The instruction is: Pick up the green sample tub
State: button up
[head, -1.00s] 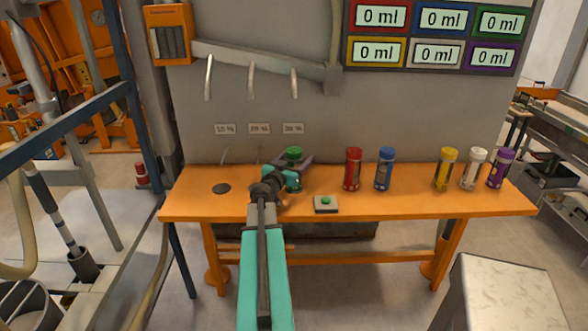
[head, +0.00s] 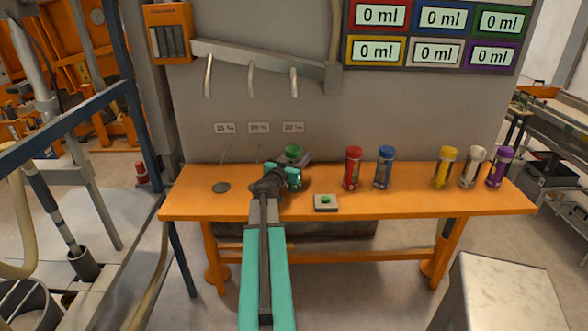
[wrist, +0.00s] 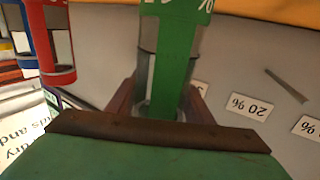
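The green sample tub has a green cap (head: 293,152) that shows at the back of the orange table in the head view, just beyond my gripper (head: 298,162). My arm hides most of its body there. In the wrist view the clear tub with its green label (wrist: 172,60) stands between the two brown fingers of my gripper (wrist: 165,103). The fingers lie close against both sides of the tub, and it looks gripped. The tub appears to be still at table level.
Red (head: 353,168) and blue (head: 384,168) tubs stand to the right, with yellow (head: 445,168), white (head: 474,168) and purple (head: 500,167) ones farther right. A green button box (head: 325,202) sits near the table's front edge. A grey wall rises behind the table (head: 420,203).

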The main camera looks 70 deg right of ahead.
jog(key=c, duration=0.5)
jog(key=shift+r, duration=0.2)
